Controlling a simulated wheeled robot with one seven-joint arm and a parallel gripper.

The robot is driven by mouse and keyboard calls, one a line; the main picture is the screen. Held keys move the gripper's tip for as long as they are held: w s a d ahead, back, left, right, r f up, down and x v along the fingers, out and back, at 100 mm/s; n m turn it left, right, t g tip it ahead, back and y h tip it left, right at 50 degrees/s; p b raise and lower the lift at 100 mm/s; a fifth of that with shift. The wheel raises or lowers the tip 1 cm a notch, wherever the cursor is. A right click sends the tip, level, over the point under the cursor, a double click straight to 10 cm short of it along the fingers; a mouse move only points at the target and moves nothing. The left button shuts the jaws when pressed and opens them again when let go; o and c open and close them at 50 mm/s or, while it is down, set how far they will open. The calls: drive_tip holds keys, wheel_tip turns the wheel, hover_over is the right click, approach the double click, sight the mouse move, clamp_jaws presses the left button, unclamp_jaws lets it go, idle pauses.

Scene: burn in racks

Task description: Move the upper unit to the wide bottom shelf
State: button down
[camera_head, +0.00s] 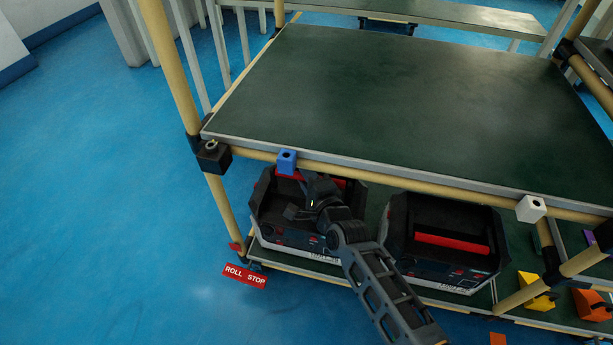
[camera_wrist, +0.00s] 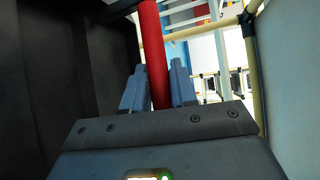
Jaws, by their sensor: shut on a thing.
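Two dark box-shaped units with red handles are at the bottom shelf (camera_head: 374,207), below the wide green upper board. The left unit (camera_head: 273,233) is at the shelf's left end, and the right unit (camera_head: 424,215) stands beside it with a gap between. My gripper (camera_head: 312,184) reaches over the left unit from the front and is shut on its red handle, partly hiding its top. In the wrist view my gripper's two fingers (camera_wrist: 158,90) stand on either side of the red handle (camera_wrist: 152,42). I cannot tell whether the left unit's base touches the shelf.
The upper board (camera_head: 400,100) is empty, and its front rail runs just above the units. Yellow (camera_head: 537,290) and orange (camera_head: 590,304) pieces lie right of the units. A tan post stands at the left.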

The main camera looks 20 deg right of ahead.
drive_tip(key=shift+w+r, duration=0.2)
drive_tip(key=shift+r, duration=0.15)
drive_tip(key=c, duration=1.3)
unclamp_jaws()
drive_tip(key=shift+s+f, duration=0.2)
drive_tip(key=shift+f, duration=0.2)
drive_tip(key=o, duration=0.4)
drive_tip(key=shift+s+r+p, duration=0.2)
drive_tip(key=shift+s+p, duration=0.2)
drive_tip(key=shift+s, duration=0.05)
drive_tip(key=s+p, duration=0.1)
drive_tip(key=s, duration=0.2)
drive_tip(key=s+r+p, duration=0.1)
drive_tip(key=s+p, duration=0.1)
drive_tip(key=s, duration=0.2)
drive_tip(key=s+p, duration=0.1)
drive_tip(key=s, duration=0.3)
drive_tip(key=shift+d+r, duration=0.2)
drive_tip(key=shift+r, duration=0.15)
